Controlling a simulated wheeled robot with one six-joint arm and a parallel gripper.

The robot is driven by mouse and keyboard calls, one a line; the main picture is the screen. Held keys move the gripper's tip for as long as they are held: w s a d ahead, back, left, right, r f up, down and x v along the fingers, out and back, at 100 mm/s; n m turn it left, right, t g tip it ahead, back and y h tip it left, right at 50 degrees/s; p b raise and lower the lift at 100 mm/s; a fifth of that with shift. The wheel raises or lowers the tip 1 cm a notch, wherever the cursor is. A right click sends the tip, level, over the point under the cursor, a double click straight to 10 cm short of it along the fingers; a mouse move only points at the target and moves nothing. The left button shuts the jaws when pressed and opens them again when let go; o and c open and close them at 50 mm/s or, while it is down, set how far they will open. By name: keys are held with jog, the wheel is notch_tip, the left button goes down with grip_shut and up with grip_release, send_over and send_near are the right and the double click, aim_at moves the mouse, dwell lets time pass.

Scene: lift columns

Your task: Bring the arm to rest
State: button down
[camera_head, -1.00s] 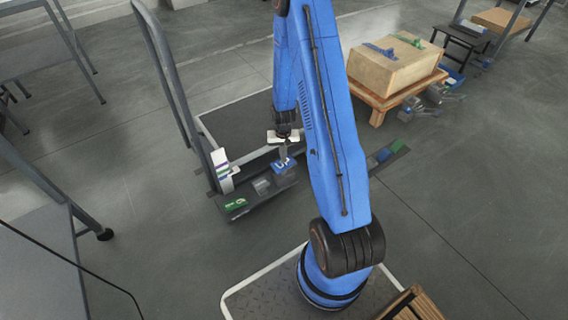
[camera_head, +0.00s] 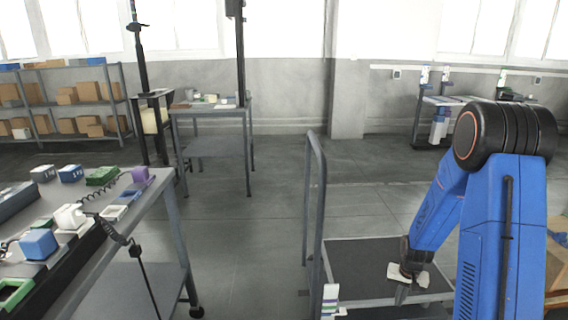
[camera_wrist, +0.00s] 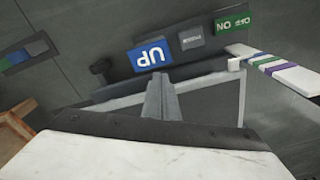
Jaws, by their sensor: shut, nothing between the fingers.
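My gripper (camera_head: 403,293) hangs from my blue arm, pointing down over the dark platform cart at the lower right of the head view. In the wrist view its fingers (camera_wrist: 160,97) are together, with nothing between them. I cannot tell the exact gap between fingers and strip.
The cart (camera_head: 360,255) has a tall grey handle (camera_head: 312,190) on its left. A white striped block (camera_head: 329,299) stands at its front corner. A workbench (camera_head: 150,207) with blocks is at left; another table (camera_head: 212,109) stands behind. The floor (camera_head: 240,230) between is clear.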

jog(key=s+a+r+n+t, duration=0.1)
jog(key=s+a+r, duration=0.15)
jog(key=r, duration=0.55)
jog(key=s+a+r, duration=0.2)
jog(key=s+r, duration=0.1)
jog(key=r, duration=0.4)
jog(key=s+a+r+n+t, duration=0.1)
jog(key=s+a+r, duration=0.2)
jog(key=r, duration=0.5)
jog(key=s+a+r+n, duration=0.1)
jog(key=s+a+r, duration=0.1)
jog(key=s+r, duration=0.2)
jog(key=s+a+r+t, duration=0.1)
jog(key=s+r, duration=0.3)
jog(key=s, duration=0.6)
jog(key=s+a+r+n+t, duration=0.1)
jog(key=s+r, duration=0.3)
jog(key=s, duration=0.4)
jog(key=shift+a+n, duration=0.3)
jog(key=shift+a, duration=0.5)
jog(key=shift+d, duration=0.1)
